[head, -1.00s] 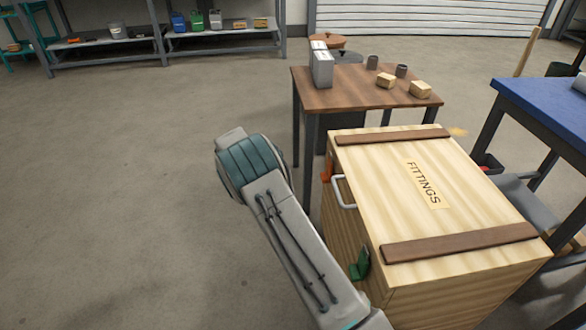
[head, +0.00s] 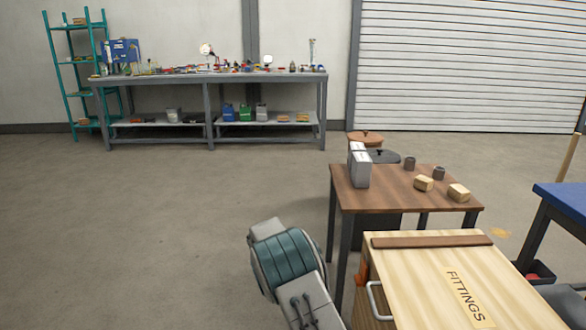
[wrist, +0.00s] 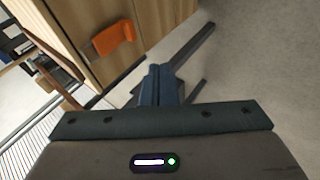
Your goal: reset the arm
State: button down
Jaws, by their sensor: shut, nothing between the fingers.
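My gripper (wrist: 158,85) shows in the wrist view with its fingers together and nothing between them. It hangs beside the wooden crate's side wall, near an orange latch (wrist: 113,38); I cannot tell whether it touches anything. In the head view my arm reaches up from the bottom, left of the crate marked FITTINGS (head: 425,265), and my gripper is not visible there. The crate's lid is closed, and a light handle (head: 376,301) shows on its left side.
A brown table (head: 400,187) behind the crate holds a grey container (head: 359,168), two dark cups and two wooden blocks. A blue-topped table (head: 563,198) stands at right. A long workbench (head: 215,78) lines the back wall. The floor at left is clear.

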jog(key=s+d+r+g+y+p, duration=0.1)
jog(key=s+d+r+y+p, duration=0.15)
jog(key=s+r+p, duration=0.6)
jog(key=s+d+r+m+y+p, duration=0.1)
jog(key=s+d+r+p, duration=0.15)
jog(key=r, duration=1.05)
jog(key=s+d+r+g+y+p, duration=0.1)
jog(key=s+d+r+p, duration=0.4)
jog(key=r, duration=0.6)
jog(key=s+r+y+p, duration=0.1)
jog(key=s+r+p, duration=0.6)
jog(key=s, duration=0.5)
jog(key=s+r+t+y+p, duration=0.1)
jog(key=s+r+y+p, duration=0.1)
jog(key=s+r+p, duration=0.5)
jog(key=shift+s+r+t, duration=0.3)
jog(key=shift+s+r, duration=1.65)
jog(key=shift+s, duration=1.1)
jog(key=shift+y, duration=0.25)
